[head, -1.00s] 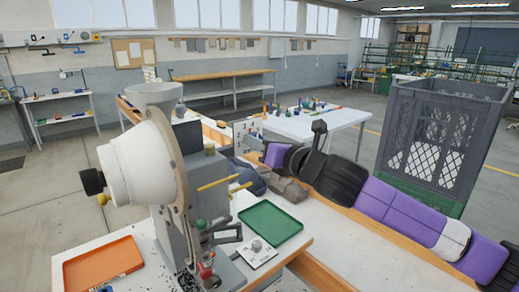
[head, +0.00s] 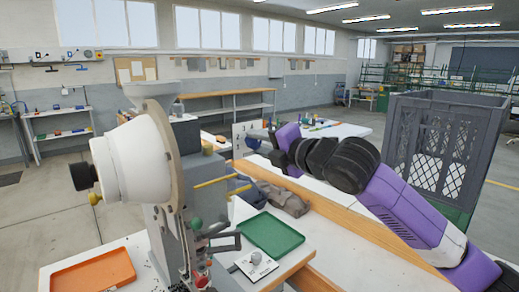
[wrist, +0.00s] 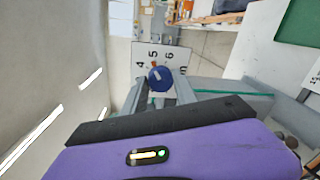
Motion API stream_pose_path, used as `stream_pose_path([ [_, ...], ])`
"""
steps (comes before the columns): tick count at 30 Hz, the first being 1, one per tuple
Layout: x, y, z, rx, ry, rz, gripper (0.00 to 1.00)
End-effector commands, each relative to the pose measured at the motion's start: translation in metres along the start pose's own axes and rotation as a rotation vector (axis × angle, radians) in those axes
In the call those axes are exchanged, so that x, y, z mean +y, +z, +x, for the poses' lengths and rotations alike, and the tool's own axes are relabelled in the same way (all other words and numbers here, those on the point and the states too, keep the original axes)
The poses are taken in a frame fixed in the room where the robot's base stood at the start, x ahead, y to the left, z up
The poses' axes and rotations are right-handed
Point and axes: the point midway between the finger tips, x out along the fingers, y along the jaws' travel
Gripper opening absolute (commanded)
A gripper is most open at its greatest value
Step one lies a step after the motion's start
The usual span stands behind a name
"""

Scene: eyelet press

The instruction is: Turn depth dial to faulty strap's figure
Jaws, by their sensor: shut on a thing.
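The depth dial is a round blue knob (wrist: 159,78) in front of a white plate (wrist: 172,55) with the figures 4, 5 and 6 in view. A small red mark shows at the knob's upper edge, just below the 5. The rest of the scale is hidden. My gripper (wrist: 160,92) is shut on the blue knob, with a grey finger on each side. In the head view my gripper (head: 268,142) is small and partly hidden beside the white figure plate (head: 238,132). No strap can be made out for certain.
The white-and-grey press (head: 145,160) stands at left. An orange tray (head: 92,272), a green tray (head: 270,235) and a small white card with a grey knob (head: 256,264) lie by it. Grey cloth (head: 287,200) lies behind. A grey crate (head: 445,150) stands at right.

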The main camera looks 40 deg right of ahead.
Motion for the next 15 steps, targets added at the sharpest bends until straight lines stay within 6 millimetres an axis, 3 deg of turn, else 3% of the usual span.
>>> stream_pose_path([
  [15, -0.0004, 0.0032, -0.0002, 0.012, 0.003, 0.191, 0.00],
])
